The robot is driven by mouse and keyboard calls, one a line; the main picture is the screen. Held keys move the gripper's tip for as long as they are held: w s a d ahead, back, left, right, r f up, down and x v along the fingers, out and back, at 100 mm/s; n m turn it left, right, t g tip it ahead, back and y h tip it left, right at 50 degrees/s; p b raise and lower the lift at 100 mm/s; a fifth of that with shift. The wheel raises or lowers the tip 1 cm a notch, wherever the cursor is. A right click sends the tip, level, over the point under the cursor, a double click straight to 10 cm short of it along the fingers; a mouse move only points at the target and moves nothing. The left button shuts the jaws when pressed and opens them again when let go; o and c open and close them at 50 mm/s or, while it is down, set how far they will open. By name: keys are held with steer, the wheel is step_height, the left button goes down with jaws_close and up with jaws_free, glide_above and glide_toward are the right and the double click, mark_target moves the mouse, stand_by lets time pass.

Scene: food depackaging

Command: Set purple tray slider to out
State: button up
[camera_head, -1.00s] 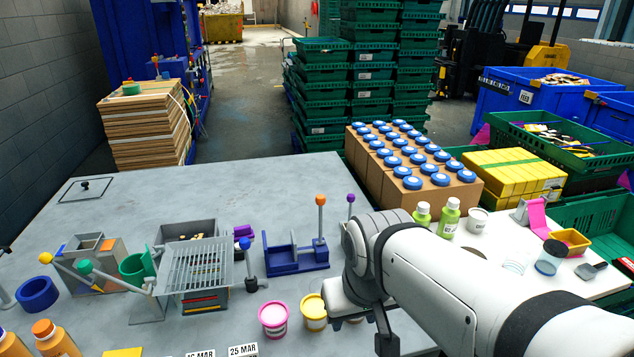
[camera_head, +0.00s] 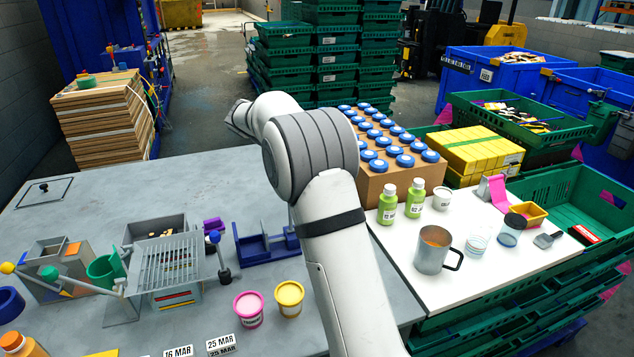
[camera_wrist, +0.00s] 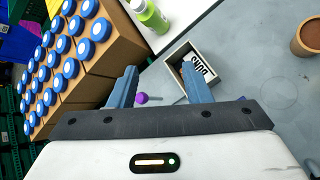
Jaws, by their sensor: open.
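A purple ball knob (camera_wrist: 142,98) shows in the wrist view, between my fingers and close to the left one. My gripper (camera_wrist: 158,78) is open and empty around that line of sight; I cannot tell its height above the knob. In the head view my arm hides this knob, and my fingers are not visible.
A small open box (camera_wrist: 193,72) with a label lies just beyond my fingertips. A blue fixture (camera_head: 265,246), a pink tub (camera_head: 248,309) and a yellow tub (camera_head: 289,297) stand left of my arm. Blue-lidded jars (camera_head: 388,152) stand behind. The table's back left is mostly clear.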

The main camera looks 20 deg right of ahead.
steer(key=w+a+f+n+g+h+p, duration=0.1)
steer(key=w+a+f+n+g+h, duration=0.15)
steer(key=w+f+h, duration=0.8)
steer(key=d+f+p, duration=0.1)
steer(key=d, duration=0.1)
steer(key=d+y+p, duration=0.1)
steer(key=d, duration=0.2)
steer(key=d+f+y+p, duration=0.1)
steer(key=d, duration=0.1)
steer(key=shift+s+d+f+n+g+y, duration=0.1)
steer(key=shift+d+f+n+g+y, duration=0.05)
steer(key=shift+f+n+g+y, duration=0.15)
steer(key=shift+d+f+p, duration=0.2)
steer(key=shift+d+p, duration=0.1)
steer(key=shift+d, duration=0.05)
jaws_close()
